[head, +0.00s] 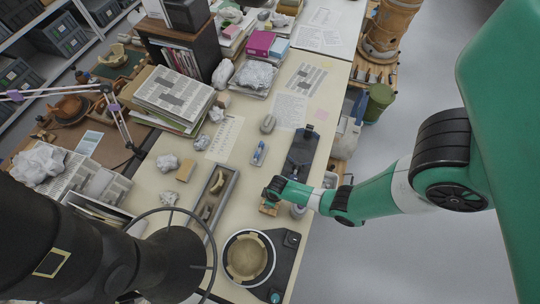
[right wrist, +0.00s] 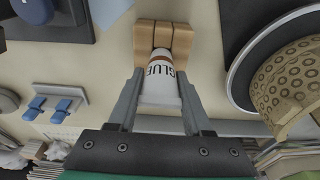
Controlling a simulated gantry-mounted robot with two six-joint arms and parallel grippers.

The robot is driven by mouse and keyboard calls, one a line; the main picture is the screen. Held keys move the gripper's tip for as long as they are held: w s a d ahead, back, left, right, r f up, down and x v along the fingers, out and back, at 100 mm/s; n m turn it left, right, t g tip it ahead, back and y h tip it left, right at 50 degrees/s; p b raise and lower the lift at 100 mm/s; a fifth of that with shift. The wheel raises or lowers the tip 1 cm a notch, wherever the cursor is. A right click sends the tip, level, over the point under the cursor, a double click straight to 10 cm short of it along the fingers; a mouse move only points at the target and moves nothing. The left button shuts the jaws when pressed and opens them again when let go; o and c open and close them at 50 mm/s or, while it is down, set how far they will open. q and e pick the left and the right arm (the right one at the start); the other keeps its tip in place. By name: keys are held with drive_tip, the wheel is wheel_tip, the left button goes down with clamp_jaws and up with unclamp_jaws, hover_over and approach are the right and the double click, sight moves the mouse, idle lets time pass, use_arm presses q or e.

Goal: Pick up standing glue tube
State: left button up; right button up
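A patterned bowl (head: 247,257) sits on a round turntable near the front, close to the block. A grey tray (head: 229,190) with sherds lies to the left. A dark stand (head: 300,152) and a blue-handled clip (head: 259,153) lie beyond. Papers and books fill the back.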

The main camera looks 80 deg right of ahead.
drive_tip(key=c, duration=0.4)
drive_tip(key=shift+o, duration=0.2)
drive_tip(key=shift+r, duration=0.1)
drive_tip(key=shift+r+p, duration=0.3)
drive_tip(key=shift+p, duration=0.1)
drive_tip(key=r+p, duration=0.3)
drive_tip(key=shift+s+a+r+p, duration=0.1)
drive_tip(key=shift+a+r+p, duration=0.1)
drive_tip(key=shift+r+p, duration=0.15)
drive_tip(key=s+a+r+p, duration=0.6)
drive_tip(key=a+r+p, duration=0.2)
drive_tip(key=a, duration=0.4)
drive_tip(key=shift+r+p, duration=0.2)
drive_tip(key=shift+p, duration=0.15)
